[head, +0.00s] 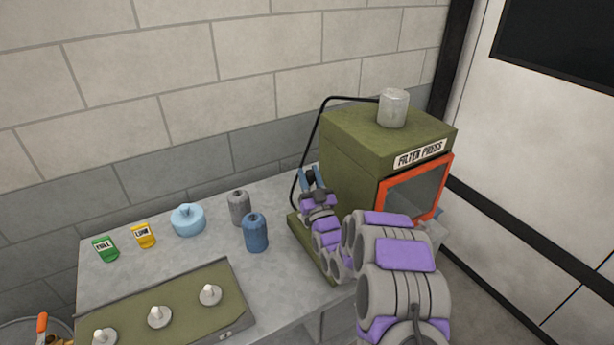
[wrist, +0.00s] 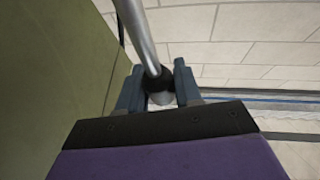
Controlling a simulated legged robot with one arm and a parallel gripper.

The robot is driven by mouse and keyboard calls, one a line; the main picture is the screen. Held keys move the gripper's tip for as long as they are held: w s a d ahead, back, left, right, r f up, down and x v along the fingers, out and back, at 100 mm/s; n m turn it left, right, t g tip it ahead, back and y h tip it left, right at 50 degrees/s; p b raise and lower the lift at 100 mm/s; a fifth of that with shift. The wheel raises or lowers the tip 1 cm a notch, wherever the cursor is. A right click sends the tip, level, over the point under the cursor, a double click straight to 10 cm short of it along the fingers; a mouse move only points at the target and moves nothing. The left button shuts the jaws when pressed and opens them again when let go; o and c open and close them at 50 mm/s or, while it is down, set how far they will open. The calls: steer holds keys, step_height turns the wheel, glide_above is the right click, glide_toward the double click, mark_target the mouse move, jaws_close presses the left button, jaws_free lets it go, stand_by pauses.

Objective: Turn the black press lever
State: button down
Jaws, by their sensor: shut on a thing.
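The press lever shows in the wrist view as a grey metal rod (wrist: 140,35) with a black grip (wrist: 157,80) at its end. My gripper (wrist: 158,72) has its two blue-grey fingers on either side of the black grip, shut on it. In the head view my gripper (head: 310,178) is at the left side of the green filter press (head: 352,155), pointing up and away. There my fingers and arm hide most of the lever.
A thin black hose (head: 309,140) curves down the press's left side. A grey can (head: 239,207), a blue can (head: 256,233), a light-blue round container (head: 188,220) and yellow (head: 143,235) and green (head: 105,249) packs stand left on the table (head: 285,270). A wall is behind.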

steer(key=shift+s+d+f, duration=0.15)
steer(key=shift+s, duration=0.15)
steer(key=c, duration=0.8)
jaws_free()
steer(key=shift+c, duration=0.2)
steer(key=shift+s, duration=0.1)
steer(key=shift+s+d+f, duration=0.1)
steer(key=shift+s+f, duration=0.05)
steer(key=shift+s, duration=0.05)
steer(key=s+d+b, duration=0.3)
steer(key=s+d, duration=0.1)
steer(key=s, duration=0.7)
steer(key=shift+s+d+f+b, duration=0.15)
steer(key=shift+s+d+b, duration=0.1)
steer(key=shift+d+b, duration=0.1)
